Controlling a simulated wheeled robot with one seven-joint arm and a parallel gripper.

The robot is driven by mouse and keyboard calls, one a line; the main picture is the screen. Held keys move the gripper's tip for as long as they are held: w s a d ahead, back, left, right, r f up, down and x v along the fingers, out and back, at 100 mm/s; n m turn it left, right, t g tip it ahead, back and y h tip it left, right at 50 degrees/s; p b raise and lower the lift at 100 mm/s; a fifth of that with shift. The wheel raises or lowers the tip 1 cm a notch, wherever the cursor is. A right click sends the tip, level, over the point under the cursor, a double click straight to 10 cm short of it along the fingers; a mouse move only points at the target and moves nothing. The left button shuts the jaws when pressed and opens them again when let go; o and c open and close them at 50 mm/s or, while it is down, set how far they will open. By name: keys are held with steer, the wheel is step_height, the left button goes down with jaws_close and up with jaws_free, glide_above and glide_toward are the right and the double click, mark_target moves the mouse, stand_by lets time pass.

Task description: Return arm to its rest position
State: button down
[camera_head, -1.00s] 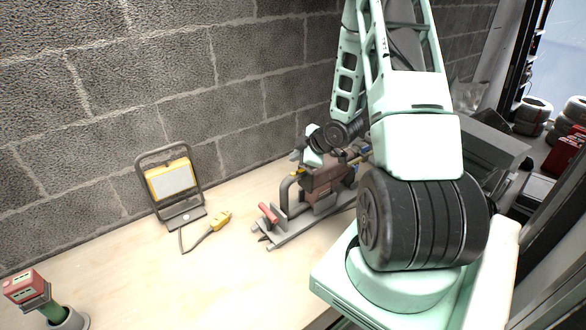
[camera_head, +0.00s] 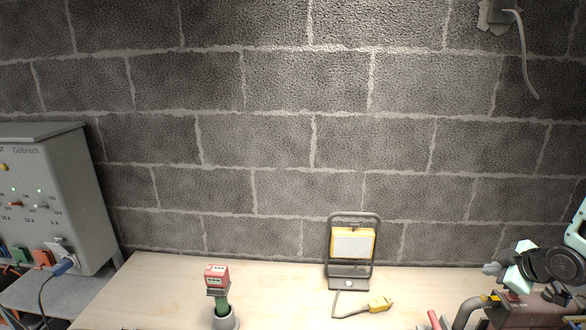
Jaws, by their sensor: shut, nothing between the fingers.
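My arm shows only at the right edge, as a pale green link with a dark round joint. My gripper (camera_head: 492,269) points left at the end of it, small and partly cropped by the arm's own parts. It is shut and appears to hold nothing. It is just above a reddish-brown machine (camera_head: 530,312) with a grey bent tube, at the bottom right of the worktop; I cannot tell whether they touch. Most of the arm is outside the frame.
A yellow work lamp (camera_head: 352,243) stands on the wooden worktop (camera_head: 280,290), its yellow plug (camera_head: 380,304) lying in front. A red-topped green tool (camera_head: 217,280) stands in a grey holder (camera_head: 226,318). A grey electrical box (camera_head: 55,195) is at left. A block wall (camera_head: 280,130) rises behind.

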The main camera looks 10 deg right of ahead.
steer(key=w+a+g+b, duration=0.2)
steer(key=w+a+b, duration=0.2)
steer(key=a, duration=1)
steer(key=s+a+r+g+y+b, duration=0.1)
steer(key=s+a+b, duration=0.15)
steer(key=a, duration=0.55)
steer(key=s+a+r+g+b, duration=0.15)
steer(key=s+a, duration=0.25)
steer(key=a, duration=0.4)
steer(key=s+a+g+b, duration=0.1)
steer(key=s+a+g, duration=0.1)
steer(key=s+a, duration=0.4)
steer(key=s+a+g+b, duration=0.2)
steer(key=s+a, duration=0.5)
steer(key=s, duration=0.7)
steer(key=shift+r+m, duration=0.3)
steer(key=shift+m, duration=0.1)
steer(key=shift+d, duration=0.15)
